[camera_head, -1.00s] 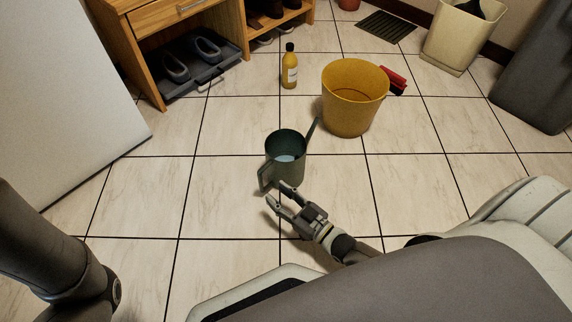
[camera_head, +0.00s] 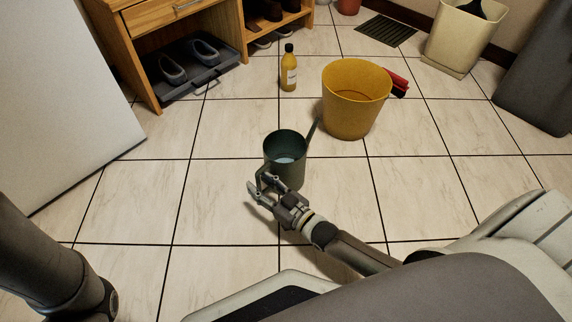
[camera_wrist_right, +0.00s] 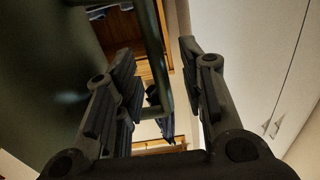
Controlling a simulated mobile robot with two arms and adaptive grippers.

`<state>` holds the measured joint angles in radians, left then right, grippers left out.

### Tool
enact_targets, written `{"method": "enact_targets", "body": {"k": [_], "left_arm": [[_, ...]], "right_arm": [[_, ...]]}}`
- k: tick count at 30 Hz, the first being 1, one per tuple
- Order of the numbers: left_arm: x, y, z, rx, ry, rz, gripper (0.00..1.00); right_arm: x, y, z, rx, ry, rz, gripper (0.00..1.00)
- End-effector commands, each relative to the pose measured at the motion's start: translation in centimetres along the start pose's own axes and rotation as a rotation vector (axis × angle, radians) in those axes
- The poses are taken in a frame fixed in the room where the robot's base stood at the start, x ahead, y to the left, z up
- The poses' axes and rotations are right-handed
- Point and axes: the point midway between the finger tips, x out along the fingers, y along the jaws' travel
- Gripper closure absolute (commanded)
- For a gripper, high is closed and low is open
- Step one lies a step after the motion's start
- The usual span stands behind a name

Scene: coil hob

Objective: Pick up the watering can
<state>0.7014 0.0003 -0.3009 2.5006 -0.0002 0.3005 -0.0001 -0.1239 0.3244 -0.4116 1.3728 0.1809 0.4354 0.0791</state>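The dark green watering can (camera_head: 285,166) stands upright on the tiled floor, its spout pointing to the upper right. Pale liquid or a light base shows inside. My right gripper (camera_head: 260,184) is at its near-left side, around the handle. In the right wrist view the can's handle (camera_wrist_right: 158,40) runs between the two open fingers, with the can's body (camera_wrist_right: 40,60) on the left. A gap shows between the handle and the right finger; contact with the left finger is hard to tell. My left arm enters at the left edge; its gripper is out of view.
A yellow bucket (camera_head: 350,115) stands behind and right of the can, with a red object (camera_head: 398,84) behind it. A yellow bottle (camera_head: 289,72) stands farther back. A wooden shoe cabinet (camera_head: 140,60) and white appliance (camera_head: 60,90) are left. Floor around the can is clear.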

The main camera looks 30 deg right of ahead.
Motion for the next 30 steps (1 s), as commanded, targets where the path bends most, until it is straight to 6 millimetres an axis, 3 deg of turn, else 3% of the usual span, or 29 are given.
{"method": "enact_targets", "body": {"k": [1, 9, 30], "left_arm": [[0.01, 0.0, 0.01, 0.0, 0.0, 0.0, 0.6], [0.0, -0.01, 0.03, 0.0, -0.001, 0.0, 0.6], [0.17, -0.08, 0.16, 0.001, -0.003, -0.001, 0.6]], "right_arm": [[-0.02, -0.01, 0.01, 0.0, 0.0, 0.0, 0.65], [-0.05, -0.01, 0.04, 0.0, 0.0, 0.0, 1.0], [0.05, 0.01, -0.36, -0.001, 0.004, 0.0, 1.0]]}}
